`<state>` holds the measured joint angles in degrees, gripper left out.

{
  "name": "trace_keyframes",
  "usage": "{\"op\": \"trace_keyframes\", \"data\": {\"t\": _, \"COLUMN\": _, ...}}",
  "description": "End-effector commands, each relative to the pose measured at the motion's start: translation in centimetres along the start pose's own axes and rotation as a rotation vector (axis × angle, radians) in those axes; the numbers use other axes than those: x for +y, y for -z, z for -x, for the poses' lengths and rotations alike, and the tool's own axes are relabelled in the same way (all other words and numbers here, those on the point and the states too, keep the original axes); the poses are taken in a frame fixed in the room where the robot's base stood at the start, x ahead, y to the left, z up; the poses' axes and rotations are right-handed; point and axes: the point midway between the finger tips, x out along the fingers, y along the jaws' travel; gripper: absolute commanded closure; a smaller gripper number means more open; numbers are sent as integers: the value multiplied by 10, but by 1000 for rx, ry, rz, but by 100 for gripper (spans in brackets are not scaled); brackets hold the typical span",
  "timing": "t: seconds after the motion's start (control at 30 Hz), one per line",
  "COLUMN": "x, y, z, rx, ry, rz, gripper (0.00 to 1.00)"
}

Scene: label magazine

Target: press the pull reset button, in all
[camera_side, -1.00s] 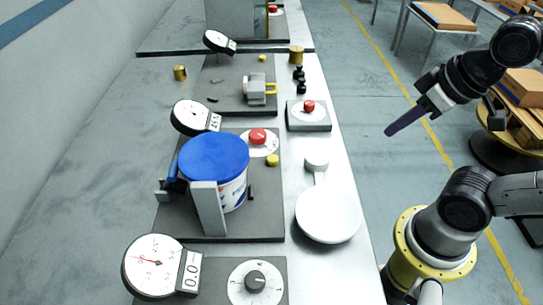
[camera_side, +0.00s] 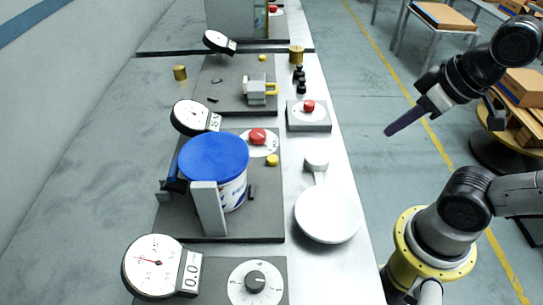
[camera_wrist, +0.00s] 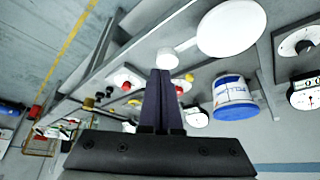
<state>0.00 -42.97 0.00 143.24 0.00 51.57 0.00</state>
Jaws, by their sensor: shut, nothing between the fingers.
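My gripper (camera_side: 390,131) is shut and empty, held in the air to the right of the bench; its dark fingers also show together in the wrist view (camera_wrist: 160,90). A red button (camera_side: 258,137) stands on a white dial plate behind the blue-lidded tub (camera_side: 215,160). A small yellow button (camera_side: 272,160) is beside that plate. Another red button (camera_side: 309,106) sits on a separate grey box. I cannot read which one is the pull reset button. My gripper is apart from all of them.
A white round pan (camera_side: 328,216) lies at the bench's right edge. Gauges (camera_side: 154,262) line the left side, and a black knob (camera_side: 255,281) is at the front. Small black weights (camera_side: 299,80) and a brass cylinder (camera_side: 296,54) stand farther back. The air between gripper and bench is clear.

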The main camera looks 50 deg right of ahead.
Motion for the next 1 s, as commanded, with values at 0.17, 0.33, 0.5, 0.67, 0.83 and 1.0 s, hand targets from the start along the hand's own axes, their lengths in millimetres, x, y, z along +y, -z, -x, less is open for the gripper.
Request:
{"op": "trace_keyframes", "data": {"t": 0.17, "x": 0, "y": 0, "z": 0, "rx": 0, "ry": 0, "rz": 0, "gripper": 100}}
{"op": "trace_keyframes", "data": {"t": 0.33, "x": 0, "y": 0, "z": 0, "rx": 0, "ry": 0, "rz": 0, "gripper": 100}}
{"op": "trace_keyframes", "data": {"t": 0.5, "x": 0, "y": 0, "z": 0, "rx": 0, "ry": 0, "rz": 0, "gripper": 100}}
{"op": "trace_keyframes", "data": {"t": 0.67, "x": 2, "y": 3, "z": 0, "rx": 11, "ry": -9, "rz": 56, "gripper": 100}}
{"op": "trace_keyframes", "data": {"t": 0.83, "x": 30, "y": 32, "z": 5, "rx": 62, "ry": -150, "rz": 343, "gripper": 100}}
{"op": "trace_keyframes", "data": {"t": 1.0, "x": 45, "y": 80, "z": -5, "rx": 47, "ry": -301, "rz": 800, "gripper": 100}}
